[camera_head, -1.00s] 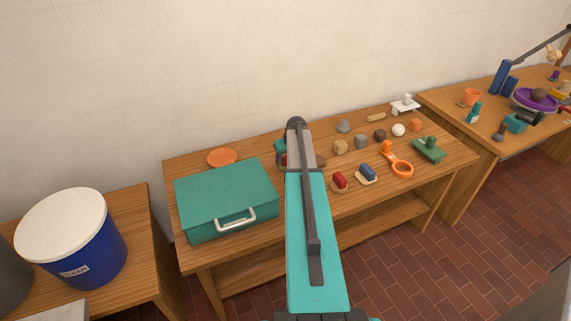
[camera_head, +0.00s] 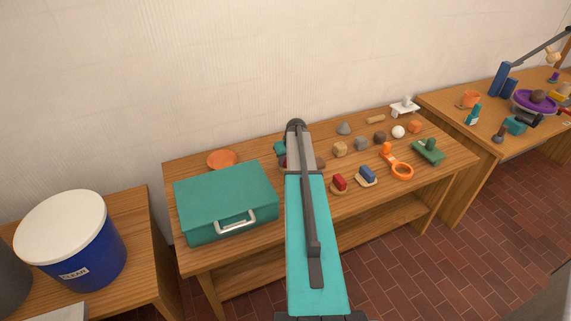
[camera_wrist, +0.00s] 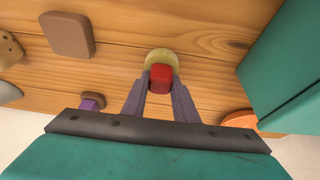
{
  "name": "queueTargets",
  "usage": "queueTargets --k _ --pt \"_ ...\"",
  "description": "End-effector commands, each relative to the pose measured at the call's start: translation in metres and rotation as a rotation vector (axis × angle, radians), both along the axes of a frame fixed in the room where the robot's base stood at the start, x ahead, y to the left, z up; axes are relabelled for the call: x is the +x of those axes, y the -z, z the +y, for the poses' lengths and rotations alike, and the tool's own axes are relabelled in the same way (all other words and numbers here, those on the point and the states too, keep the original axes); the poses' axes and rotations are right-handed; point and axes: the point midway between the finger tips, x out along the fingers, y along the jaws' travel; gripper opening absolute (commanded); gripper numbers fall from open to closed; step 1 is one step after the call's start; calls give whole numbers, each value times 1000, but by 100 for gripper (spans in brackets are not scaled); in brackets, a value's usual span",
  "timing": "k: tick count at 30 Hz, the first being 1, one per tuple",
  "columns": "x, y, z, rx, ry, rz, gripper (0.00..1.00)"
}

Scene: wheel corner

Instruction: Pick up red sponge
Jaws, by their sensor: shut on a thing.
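A red block on a round yellow pad, which I take as the red sponge (camera_wrist: 161,76), sits between my fingertips in the wrist view. My gripper (camera_wrist: 160,80) is shut on its red part, with the yellow pad beyond the fingers, near the wooden table top. I cannot tell whether the pad touches the wood. In the head view my arm hides most of the gripper and the held thing. Another red block on a tan base (camera_head: 339,183) stands on the table to the right of my arm.
A teal case (camera_head: 225,200) and an orange disc (camera_head: 221,159) stand left of my arm.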

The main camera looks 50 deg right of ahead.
Motion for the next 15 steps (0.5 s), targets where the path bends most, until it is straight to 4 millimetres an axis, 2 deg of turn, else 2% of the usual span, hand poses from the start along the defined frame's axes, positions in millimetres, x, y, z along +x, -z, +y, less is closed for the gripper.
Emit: queueTargets --k 8,15 --pt "0 -9 0 -1 -1 -1 4" --pt "0 -30 0 -2 -1 0 4"
